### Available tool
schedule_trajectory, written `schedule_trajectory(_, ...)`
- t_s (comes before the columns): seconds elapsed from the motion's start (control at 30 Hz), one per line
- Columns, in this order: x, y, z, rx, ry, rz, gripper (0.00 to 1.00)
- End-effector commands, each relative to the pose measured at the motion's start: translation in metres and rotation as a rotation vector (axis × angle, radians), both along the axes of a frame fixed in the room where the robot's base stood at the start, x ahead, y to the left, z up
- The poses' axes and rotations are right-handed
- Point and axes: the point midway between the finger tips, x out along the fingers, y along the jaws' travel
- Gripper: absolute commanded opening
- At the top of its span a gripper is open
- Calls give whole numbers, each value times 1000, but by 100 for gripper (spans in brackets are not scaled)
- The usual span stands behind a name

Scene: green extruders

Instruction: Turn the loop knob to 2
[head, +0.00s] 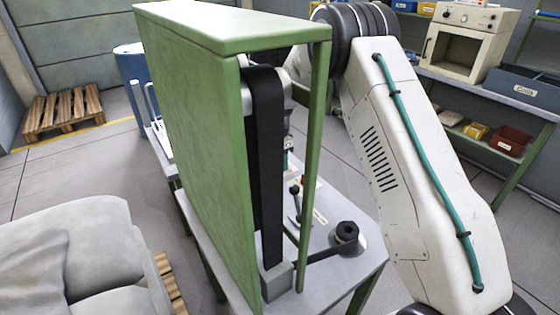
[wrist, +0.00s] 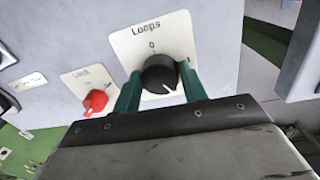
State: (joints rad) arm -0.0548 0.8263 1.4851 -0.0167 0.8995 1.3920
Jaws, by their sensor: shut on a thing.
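The loop knob (wrist: 157,72) is a black round knob on a white plate marked "Loops" (wrist: 176,35) in the wrist view. A "0" is printed above it. A short white mark shows on the knob's lower right part; other numbers cannot be read. My gripper (wrist: 161,82) has its two dark green fingers on the left and right sides of the knob and is shut on it. In the head view the knob and my gripper's fingertips are hidden behind the green machine frame (head: 195,130).
A red knob (wrist: 96,101) on its own label plate sits left of the loop knob. In the head view, a grey table (head: 345,275) carries a black lever and a dark round fitting (head: 346,236). Grey sacks (head: 75,250) lie at the left.

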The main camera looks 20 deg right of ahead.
Motion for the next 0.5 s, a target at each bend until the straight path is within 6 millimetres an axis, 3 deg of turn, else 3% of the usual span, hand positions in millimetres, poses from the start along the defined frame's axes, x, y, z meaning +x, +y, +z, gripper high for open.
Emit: schedule_trajectory(0.5,2,-1,2,-1,-5,-168,20)
